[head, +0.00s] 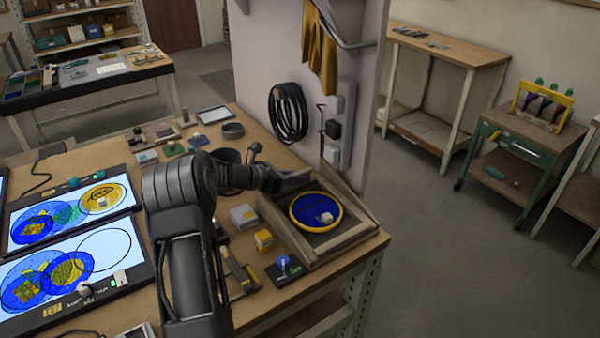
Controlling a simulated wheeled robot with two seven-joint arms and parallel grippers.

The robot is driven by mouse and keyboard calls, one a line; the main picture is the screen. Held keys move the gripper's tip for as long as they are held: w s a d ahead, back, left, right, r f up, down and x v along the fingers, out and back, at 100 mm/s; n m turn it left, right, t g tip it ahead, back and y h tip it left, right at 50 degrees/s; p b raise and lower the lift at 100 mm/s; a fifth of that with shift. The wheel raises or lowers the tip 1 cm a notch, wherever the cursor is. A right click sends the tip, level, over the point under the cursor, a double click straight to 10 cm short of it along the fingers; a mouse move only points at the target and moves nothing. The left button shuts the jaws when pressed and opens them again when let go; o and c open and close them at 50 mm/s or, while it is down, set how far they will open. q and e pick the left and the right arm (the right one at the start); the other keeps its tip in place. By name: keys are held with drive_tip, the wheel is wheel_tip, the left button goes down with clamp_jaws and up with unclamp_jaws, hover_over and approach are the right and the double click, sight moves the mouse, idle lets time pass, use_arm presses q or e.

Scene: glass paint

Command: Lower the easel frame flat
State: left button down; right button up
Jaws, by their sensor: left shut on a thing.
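The easel frame (350,236) is a wooden frame around a dark panel on the bench's right corner. A round blue glass disc (298,222) with a yellow rim lies on it, with a small pale block (327,217) on the disc. The frame sits low in its wooden surround; I cannot tell whether it is fully flat. My left gripper (291,182) is at the frame's far left edge, shut on it. Its fingertips are dark and hard to make out. My right gripper is not in view.
A yellow block (264,240), a grey box (243,217) and a blue-knobbed tool (283,265) stand close to the frame's left. A wall post (300,60) with a coiled black cable (288,113) rises behind. Light panels (70,270) fill the bench's left.

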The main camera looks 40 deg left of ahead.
use_arm(q)
drive_tip(key=shift+w+d+f+b, duration=0.1)
drive_tip(key=shift+d+f+b, duration=0.1)
drive_tip(key=shift+f, duration=0.2)
drive_tip(key=shift+w+d+f+b, duration=0.1)
drive_tip(key=shift+f+b, duration=0.05)
drive_tip(key=shift+f, duration=0.35)
drive_tip(key=shift+s+f, duration=0.1)
drive_tip(key=c, duration=1.5)
unclamp_jaws()
drive_tip(key=shift+o, duration=0.2)
drive_tip(key=shift+a, duration=0.15)
